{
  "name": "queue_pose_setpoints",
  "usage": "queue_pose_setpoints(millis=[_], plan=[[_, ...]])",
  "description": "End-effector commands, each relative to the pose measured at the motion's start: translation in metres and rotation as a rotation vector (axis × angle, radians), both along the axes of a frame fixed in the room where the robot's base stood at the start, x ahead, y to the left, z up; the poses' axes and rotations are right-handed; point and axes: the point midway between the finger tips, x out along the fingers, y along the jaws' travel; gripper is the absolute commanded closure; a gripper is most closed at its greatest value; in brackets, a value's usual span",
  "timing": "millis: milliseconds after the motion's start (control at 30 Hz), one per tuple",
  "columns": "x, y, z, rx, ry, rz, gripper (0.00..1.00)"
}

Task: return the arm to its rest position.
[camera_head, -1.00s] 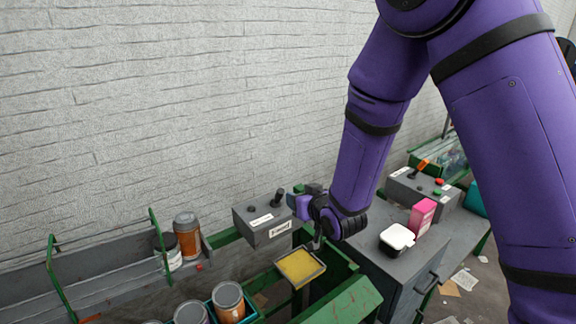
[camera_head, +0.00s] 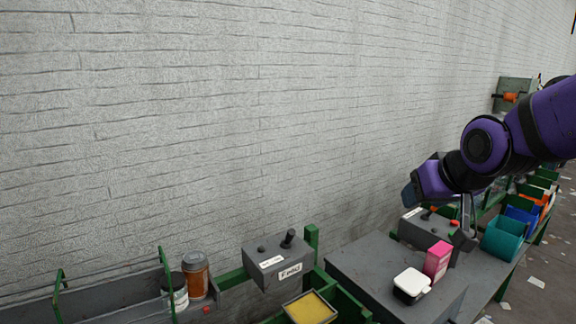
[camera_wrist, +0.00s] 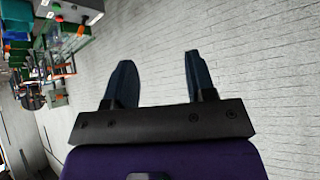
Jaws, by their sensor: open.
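My purple arm comes in from the right edge of the head view. Only the wall shows behind the gap.
Below the arm, a grey cabinet (camera_head: 362,262) carries a white-lidded container (camera_head: 411,284) and a pink box (camera_head: 437,260). A grey control box (camera_head: 278,262) stands left of it. Teal bin (camera_head: 503,238) and other bins line the right. The upper left is free.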

Motion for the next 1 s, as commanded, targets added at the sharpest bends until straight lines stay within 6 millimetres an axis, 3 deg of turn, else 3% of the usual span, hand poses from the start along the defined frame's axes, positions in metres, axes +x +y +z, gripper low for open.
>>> queue_pose_setpoints(millis=[200, 500, 700, 1000], plan=[[-0.069, -0.030, 0.026, -0.028, 0.100, -0.044, 0.49], [-0.155, -0.052, 0.041, -0.061, 0.230, -0.089, 0.49], [-0.177, -0.055, 0.041, -0.068, 0.267, -0.100, 0.49], [-0.178, -0.055, 0.041, -0.068, 0.268, -0.100, 0.49]])
